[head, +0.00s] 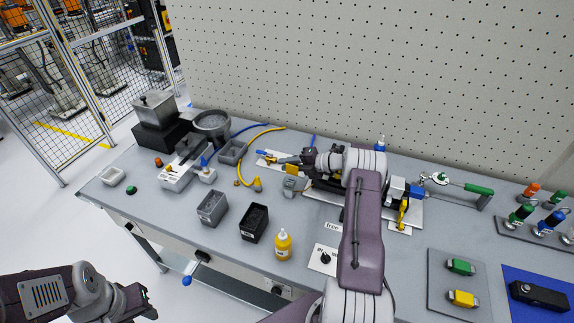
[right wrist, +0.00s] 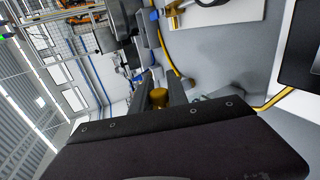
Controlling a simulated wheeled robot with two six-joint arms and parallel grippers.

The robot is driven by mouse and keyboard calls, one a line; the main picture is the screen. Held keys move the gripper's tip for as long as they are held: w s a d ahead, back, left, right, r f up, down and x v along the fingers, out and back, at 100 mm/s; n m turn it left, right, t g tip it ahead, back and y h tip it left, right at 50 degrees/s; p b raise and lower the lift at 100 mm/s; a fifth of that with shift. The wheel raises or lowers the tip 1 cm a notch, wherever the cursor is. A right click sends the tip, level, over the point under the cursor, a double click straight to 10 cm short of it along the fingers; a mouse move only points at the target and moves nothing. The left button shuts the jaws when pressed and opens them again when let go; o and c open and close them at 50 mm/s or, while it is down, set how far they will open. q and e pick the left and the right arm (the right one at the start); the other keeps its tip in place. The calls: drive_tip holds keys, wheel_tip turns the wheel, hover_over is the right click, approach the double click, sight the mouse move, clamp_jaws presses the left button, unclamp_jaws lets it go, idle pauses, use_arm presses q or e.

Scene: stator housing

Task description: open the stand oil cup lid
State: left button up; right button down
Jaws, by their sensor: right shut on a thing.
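My right gripper (head: 280,158) reaches left over the back of the bench, near the stand on its white plate (head: 266,162). In the right wrist view its two dark fingers are shut on a small brass-coloured piece (right wrist: 158,97), which looks like the stand oil cup lid. The gripper and wrist hide most of this spot in the head view, so the lid's hinge and angle cannot be made out. My left gripper (head: 143,301) is low at the left, off the bench and away from the stand; its jaw opening is unclear.
A yellow bottle (head: 283,245), a black bin (head: 254,222) and a grey bin (head: 212,208) stand in front. A yellow hose (head: 243,155) curves left of the stand. The pegboard wall (head: 400,70) rises behind. The bench's left front is mostly clear.

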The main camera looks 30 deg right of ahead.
drive_tip(key=c, duration=1.3)
unclamp_jaws()
drive_tip(key=b+v, duration=0.1)
drive_tip(key=v, duration=0.8)
drive_tip(key=shift+s+d+f, duration=0.1)
